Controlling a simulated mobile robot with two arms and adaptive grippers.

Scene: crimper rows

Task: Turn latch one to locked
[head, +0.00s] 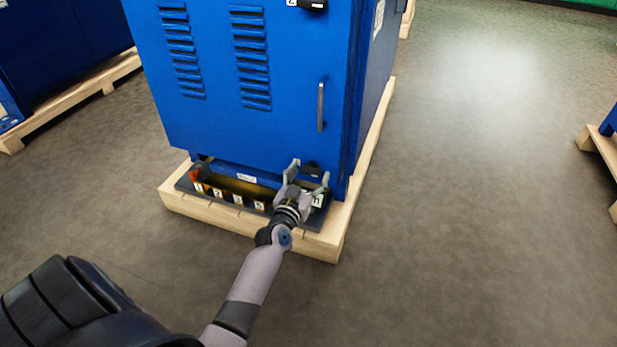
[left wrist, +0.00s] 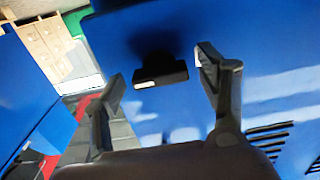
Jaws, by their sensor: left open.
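The low black latch (head: 312,167) is on the blue cabinet door near its bottom right corner. My left gripper (head: 309,177) is open in front of it, with one finger on each side. In the left wrist view the black latch (left wrist: 160,70) shows between the two open fingertips, with a pale strip on its handle. I cannot tell whether the fingers touch it. A white label beside the gripper is partly covered, and its number is hard to read. A second black latch (head: 313,5), beside a label "2", is at the top of the door. My right gripper is not in view.
The cabinet (head: 230,130) stands on a wooden pallet (head: 200,213). A dark tray with numbered labels and a yellow interior lies along its front foot. A vertical metal handle (head: 320,107) sticks out above the low latch.

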